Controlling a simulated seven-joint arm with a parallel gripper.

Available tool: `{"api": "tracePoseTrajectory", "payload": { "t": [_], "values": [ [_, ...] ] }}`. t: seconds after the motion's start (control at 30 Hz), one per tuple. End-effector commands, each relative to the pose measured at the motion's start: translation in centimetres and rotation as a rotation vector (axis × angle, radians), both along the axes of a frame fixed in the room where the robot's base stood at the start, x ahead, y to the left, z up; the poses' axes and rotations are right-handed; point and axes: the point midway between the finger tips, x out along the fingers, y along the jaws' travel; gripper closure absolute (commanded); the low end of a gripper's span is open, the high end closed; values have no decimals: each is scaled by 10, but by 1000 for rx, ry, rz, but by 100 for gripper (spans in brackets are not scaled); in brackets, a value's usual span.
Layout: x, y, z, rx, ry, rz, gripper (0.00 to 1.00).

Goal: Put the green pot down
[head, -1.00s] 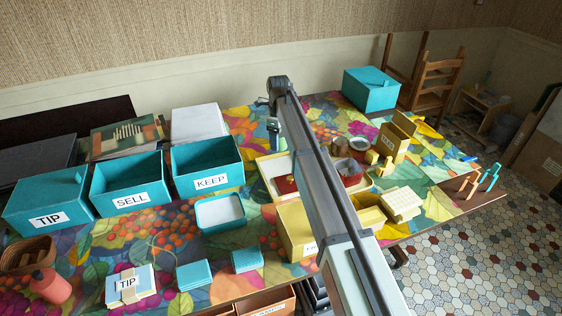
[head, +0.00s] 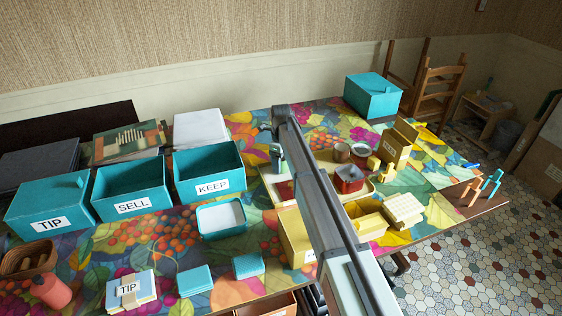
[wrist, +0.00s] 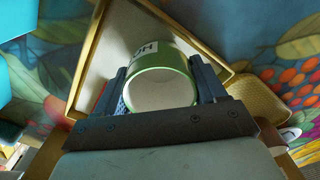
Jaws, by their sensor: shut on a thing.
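The green pot (wrist: 148,92) has a pale inside and a white label with partly readable dark letters. In the wrist view it sits between the two fingers of my gripper (wrist: 160,72), which is shut on it. Behind it in that view is a shallow tray (wrist: 112,48) with a white floor and a tan rim. I cannot tell whether the pot touches the tray.
A red box (head: 348,179) stands at the tray's right end, near a brown pot (head: 341,152). A yellow box (head: 294,236) stands in front of the tray. The KEEP bin (head: 208,168) and a small teal tray (head: 221,219) lie to the left.

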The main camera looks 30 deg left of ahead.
Motion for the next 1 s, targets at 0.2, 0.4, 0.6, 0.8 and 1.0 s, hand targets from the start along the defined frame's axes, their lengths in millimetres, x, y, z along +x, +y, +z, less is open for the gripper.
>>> {"api": "tracePoseTrajectory", "payload": {
  "t": [0.2, 0.4, 0.6, 0.8, 1.0],
  "values": [
    [0, 0, -2, 0, 0, 0, 18],
    [1, 0, -2, 0, -1, 0, 4],
    [2, 0, -1, 1, -4, -1, 4],
    [2, 1, 16, 2, -5, -1, 4],
    [1, 1, 51, 1, -3, 0, 4]
  ]
}}
